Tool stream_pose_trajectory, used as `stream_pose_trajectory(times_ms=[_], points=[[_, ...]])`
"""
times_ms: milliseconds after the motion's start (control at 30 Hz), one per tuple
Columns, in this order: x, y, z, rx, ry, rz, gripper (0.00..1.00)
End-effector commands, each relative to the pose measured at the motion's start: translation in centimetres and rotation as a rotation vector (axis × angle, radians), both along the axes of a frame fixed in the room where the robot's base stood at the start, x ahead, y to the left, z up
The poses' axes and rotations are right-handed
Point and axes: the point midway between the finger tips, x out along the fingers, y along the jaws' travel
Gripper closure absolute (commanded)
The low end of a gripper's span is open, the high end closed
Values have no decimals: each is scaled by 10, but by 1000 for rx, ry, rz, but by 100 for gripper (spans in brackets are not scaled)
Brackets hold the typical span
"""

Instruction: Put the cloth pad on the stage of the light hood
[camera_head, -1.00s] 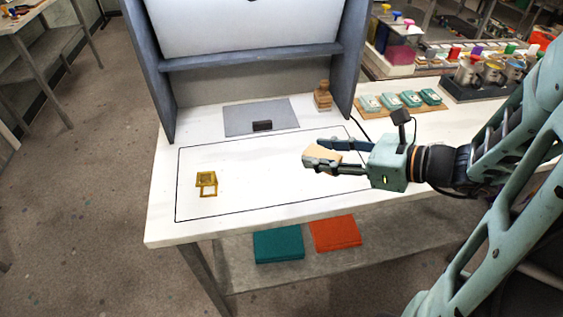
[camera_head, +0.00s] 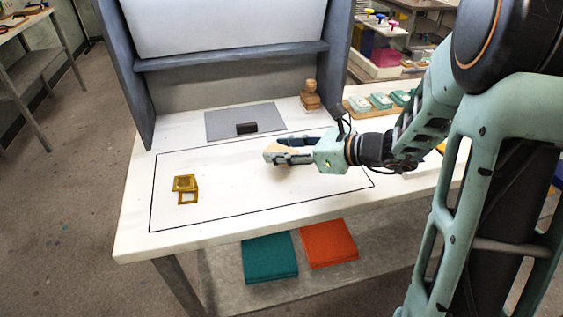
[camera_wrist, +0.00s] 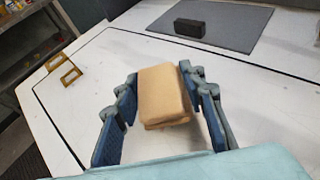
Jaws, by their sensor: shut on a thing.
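My gripper (camera_head: 286,156) is shut on the cloth pad (camera_head: 272,148), a tan block-like pad. The gripper holds it above the white table, inside the black outlined rectangle. In the wrist view the pad (camera_wrist: 163,92) sits between the two blue-padded fingers of the gripper (camera_wrist: 162,108). The light hood (camera_head: 236,58) is a grey-blue frame with a pale panel at the back of the table. Its stage, a flat grey plate (camera_head: 222,120), lies behind and to the left of the pad. A small dark block (camera_head: 246,128) rests on the plate's front part.
A brass folding magnifier (camera_head: 186,189) stands at the left inside the outline. A wooden stamp (camera_head: 310,95) is right of the plate. Several pale-green items (camera_head: 381,101) lie at the right. Teal (camera_head: 270,257) and orange (camera_head: 328,243) cloths lie on the lower shelf. The table's middle is clear.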

Motion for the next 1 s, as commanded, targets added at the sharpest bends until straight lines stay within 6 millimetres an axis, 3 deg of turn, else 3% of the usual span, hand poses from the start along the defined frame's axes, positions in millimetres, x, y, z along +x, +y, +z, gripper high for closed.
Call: stream_pose_trajectory(times_ms=[33, 133, 567, 600, 733, 1000], points=[[0, 0, -13, 0, 1, 0, 75], [0, 0, -23, 0, 1, 0, 75], [-1, -1, -27, 0, 1, 0, 75], [-1, -1, -26, 0, 1, 0, 59], [-1, -1, -25, 0, 1, 0, 45], [-1, 0, -25, 0, 1, 0, 45]])
